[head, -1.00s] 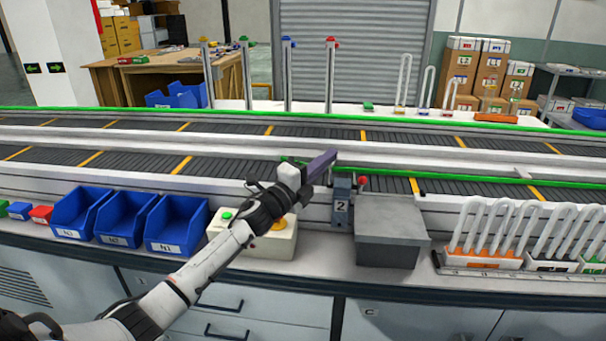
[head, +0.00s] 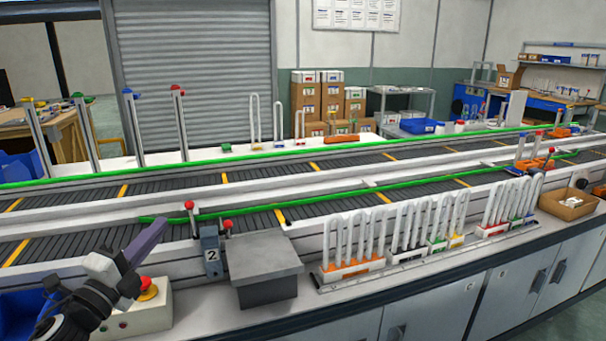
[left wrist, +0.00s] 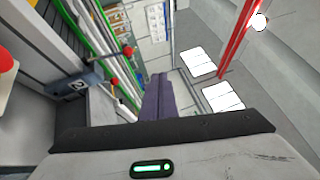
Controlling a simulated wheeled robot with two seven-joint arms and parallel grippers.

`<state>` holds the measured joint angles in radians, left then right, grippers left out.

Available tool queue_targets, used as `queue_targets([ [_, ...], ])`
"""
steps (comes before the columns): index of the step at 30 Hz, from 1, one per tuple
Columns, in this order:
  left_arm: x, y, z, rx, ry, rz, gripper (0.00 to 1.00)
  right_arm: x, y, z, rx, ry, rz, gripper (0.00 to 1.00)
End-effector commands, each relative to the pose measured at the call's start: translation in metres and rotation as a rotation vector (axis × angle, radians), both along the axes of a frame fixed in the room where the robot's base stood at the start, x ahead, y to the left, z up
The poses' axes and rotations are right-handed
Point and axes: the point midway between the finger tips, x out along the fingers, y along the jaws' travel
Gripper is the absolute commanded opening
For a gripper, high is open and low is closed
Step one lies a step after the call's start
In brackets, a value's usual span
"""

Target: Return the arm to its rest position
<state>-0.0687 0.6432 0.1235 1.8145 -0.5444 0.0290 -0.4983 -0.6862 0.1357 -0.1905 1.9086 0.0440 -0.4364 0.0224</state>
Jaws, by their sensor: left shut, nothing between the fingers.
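My left gripper (head: 143,246) is at the lower left of the head view, above the button box (head: 148,312) with its red button on a yellow base. Its purple fingers are shut with nothing between them. In the left wrist view the shut fingers (left wrist: 158,98) point away over the bench side, and the post marked 2 (left wrist: 85,85) stands to their left. My right gripper is in neither view.
A grey box (head: 265,262) stands on the bench beside the post marked 2. Racks of white U-shaped tubes (head: 352,268) line the bench to the right. A cardboard box (head: 568,205) sits at the far right. The conveyor (head: 330,180) runs behind.

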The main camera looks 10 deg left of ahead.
Motion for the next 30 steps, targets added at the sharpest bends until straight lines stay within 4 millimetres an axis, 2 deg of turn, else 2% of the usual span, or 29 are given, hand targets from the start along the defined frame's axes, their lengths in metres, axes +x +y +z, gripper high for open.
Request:
queue_targets([
  [2,-0.002,-0.004,-0.015,-0.039,0.027,-0.002,0.00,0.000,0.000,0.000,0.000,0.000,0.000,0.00],
  [5,-0.011,-0.015,-0.055,-0.167,0.105,-0.004,0.00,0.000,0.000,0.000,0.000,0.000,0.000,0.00],
  [8,-0.032,-0.035,-0.118,-0.373,0.229,0.008,0.00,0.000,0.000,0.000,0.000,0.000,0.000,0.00],
  [9,-0.043,-0.045,-0.145,-0.467,0.287,0.017,0.00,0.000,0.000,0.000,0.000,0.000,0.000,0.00],
  [12,-0.077,-0.073,-0.208,-0.697,0.428,0.054,0.00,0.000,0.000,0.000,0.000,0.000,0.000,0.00],
  [14,-0.101,-0.092,-0.244,-0.833,0.513,0.085,0.00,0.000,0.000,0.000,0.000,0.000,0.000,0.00],
  [15,-0.118,-0.105,-0.266,-0.923,0.568,0.109,0.00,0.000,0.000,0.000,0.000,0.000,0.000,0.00],
  [18,-0.164,-0.142,-0.314,-1.139,0.703,0.179,0.00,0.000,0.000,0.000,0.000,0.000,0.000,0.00],
  [21,-0.209,-0.177,-0.349,-1.330,0.820,0.256,0.00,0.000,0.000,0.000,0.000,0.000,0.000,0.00],
  [24,-0.246,-0.207,-0.371,-1.477,0.909,0.326,0.00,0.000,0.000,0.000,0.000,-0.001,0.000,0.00],
  [27,-0.271,-0.228,-0.383,-1.575,0.968,0.376,0.00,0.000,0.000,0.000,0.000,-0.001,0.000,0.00],
  [30,-0.283,-0.238,-0.387,-1.622,0.995,0.401,0.00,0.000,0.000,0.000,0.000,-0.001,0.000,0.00],
])
